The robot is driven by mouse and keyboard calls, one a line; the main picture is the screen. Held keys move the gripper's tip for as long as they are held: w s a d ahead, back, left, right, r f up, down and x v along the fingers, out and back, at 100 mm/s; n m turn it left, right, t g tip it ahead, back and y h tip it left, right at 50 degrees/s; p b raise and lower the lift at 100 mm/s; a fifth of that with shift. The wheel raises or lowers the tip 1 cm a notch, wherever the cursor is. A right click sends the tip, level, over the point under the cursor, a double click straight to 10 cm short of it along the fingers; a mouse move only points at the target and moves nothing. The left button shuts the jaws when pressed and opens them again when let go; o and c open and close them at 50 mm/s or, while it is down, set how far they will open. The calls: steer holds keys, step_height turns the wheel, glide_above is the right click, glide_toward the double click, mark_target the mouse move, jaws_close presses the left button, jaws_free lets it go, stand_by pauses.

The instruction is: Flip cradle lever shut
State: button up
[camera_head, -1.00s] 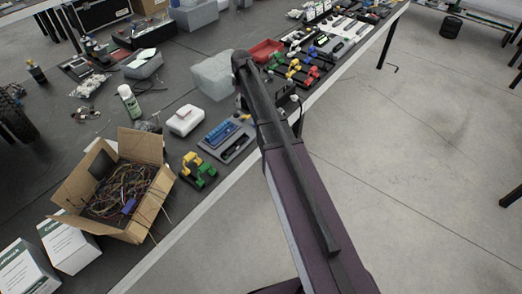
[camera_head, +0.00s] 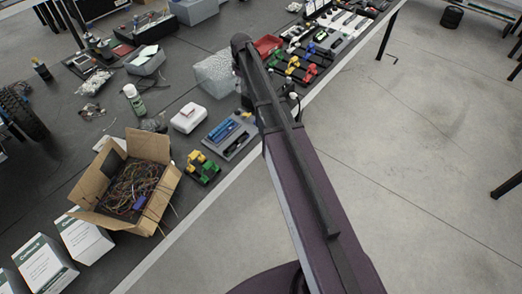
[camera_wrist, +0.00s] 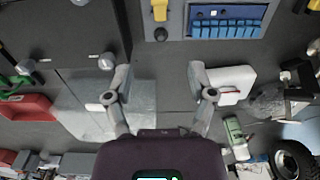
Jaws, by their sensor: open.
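A grey tray (camera_head: 238,148) with a blue block (camera_head: 222,130) lies near the table's front edge in the head view. At the top of the wrist view, the tray (camera_wrist: 264,11) holds a blue row of segments (camera_wrist: 224,28). A yellow bar (camera_wrist: 160,10), possibly the cradle lever, stands upright in the picture beside it, with a dark round knob (camera_wrist: 161,34) below. The picture's top edge cuts it off. My gripper (camera_wrist: 161,82) is open and empty, its fingers apart and below the tray in the picture. In the head view my arm hides the gripper.
A white box (camera_head: 188,117) and a translucent grey block (camera_head: 214,74) stand near the tray. A carton of wires (camera_head: 95,186) and a green-yellow part (camera_head: 202,168) lie on the near side. Coloured clamps (camera_head: 293,65) line the far edge. Dark tabletop shows between items.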

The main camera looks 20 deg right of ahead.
steer(key=s+f+m+b, duration=0.3)
steer(key=s, duration=1.2)
steer(key=s+a+f+m+b, duration=0.1)
steer(key=s+f+m+b, duration=0.3)
steer(key=s, duration=1.1)
steer(key=shift+a, duration=0.3)
steer(key=shift+s, duration=0.1)
